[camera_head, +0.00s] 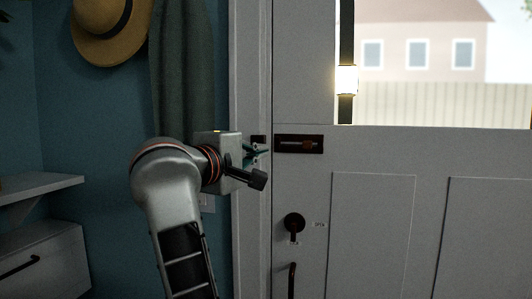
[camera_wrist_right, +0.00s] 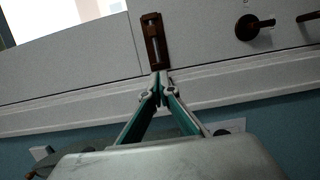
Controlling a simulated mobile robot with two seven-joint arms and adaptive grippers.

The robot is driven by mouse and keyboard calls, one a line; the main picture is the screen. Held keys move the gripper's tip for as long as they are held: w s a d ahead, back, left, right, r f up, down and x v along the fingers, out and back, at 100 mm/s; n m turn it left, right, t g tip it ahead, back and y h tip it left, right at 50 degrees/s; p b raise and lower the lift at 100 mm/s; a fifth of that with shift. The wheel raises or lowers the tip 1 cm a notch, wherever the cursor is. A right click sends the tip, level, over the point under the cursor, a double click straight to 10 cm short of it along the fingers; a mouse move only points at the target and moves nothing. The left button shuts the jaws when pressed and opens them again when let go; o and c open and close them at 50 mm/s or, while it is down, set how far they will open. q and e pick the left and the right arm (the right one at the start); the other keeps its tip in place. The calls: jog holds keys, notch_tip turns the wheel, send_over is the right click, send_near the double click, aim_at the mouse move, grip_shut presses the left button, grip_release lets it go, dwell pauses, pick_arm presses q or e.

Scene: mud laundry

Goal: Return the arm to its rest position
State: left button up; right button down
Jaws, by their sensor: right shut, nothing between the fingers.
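My right arm rises from the bottom of the head view, and its right gripper (camera_head: 262,151) is by the white door frame, just left of the dark slide bolt (camera_head: 299,144) on the door. In the right wrist view the right gripper (camera_wrist_right: 159,88) has its fingertips together with nothing between them. The slide bolt (camera_wrist_right: 155,40) lies just beyond the tips there. I cannot tell whether the tips touch the catch or the frame. My left gripper is not in view.
The white door (camera_head: 375,220) has a dark knob (camera_head: 294,223) and a pull handle (camera_head: 292,280) below the bolt. A straw hat (camera_head: 103,30) and a grey-green cloth (camera_head: 184,70) hang behind my arm. A shelf (camera_head: 35,193) and drawer (camera_head: 45,262) stand at left.

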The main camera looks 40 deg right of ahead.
jog(key=shift+s+a, duration=0.15)
jog(key=shift+s, duration=0.05)
dwell(0.3)
